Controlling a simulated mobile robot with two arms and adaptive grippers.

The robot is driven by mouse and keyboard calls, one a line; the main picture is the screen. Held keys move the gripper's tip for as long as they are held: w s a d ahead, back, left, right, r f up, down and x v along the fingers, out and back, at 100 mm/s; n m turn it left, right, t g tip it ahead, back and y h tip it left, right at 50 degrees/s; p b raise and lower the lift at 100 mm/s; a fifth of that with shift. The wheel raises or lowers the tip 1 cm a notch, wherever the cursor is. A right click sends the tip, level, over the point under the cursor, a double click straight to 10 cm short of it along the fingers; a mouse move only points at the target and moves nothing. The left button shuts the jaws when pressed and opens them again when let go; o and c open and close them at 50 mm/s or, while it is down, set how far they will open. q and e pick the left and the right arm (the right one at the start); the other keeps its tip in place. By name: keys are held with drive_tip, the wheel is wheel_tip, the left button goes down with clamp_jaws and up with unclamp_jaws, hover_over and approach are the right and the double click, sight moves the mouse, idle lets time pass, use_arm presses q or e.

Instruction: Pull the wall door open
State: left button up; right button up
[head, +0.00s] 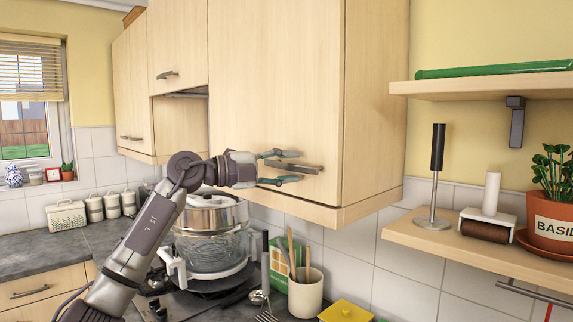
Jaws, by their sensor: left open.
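The wall door (262,82) is a tall light-wood cupboard front in the middle of the head view, and it looks shut. Its metal bar handle (303,167) sits low on the door, near the right edge. My left gripper (290,167) is open, with one finger above the handle's left part and one below it. The fingers are around the handle or just in front of it; I cannot tell whether they touch it. My left arm comes up from the bottom left. My right gripper is not in view.
Below stand a steamer pot (212,240) and a utensil crock (306,292). A yellow box (345,311) is at the bottom edge. On the right, a wooden shelf (405,229) holds a holder with a black grip (437,150) and a basil pot (553,230).

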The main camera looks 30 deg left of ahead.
use_arm(q)
drive_tip(key=shift+c, duration=0.2)
clamp_jaws()
drive_tip(key=shift+s, duration=0.15)
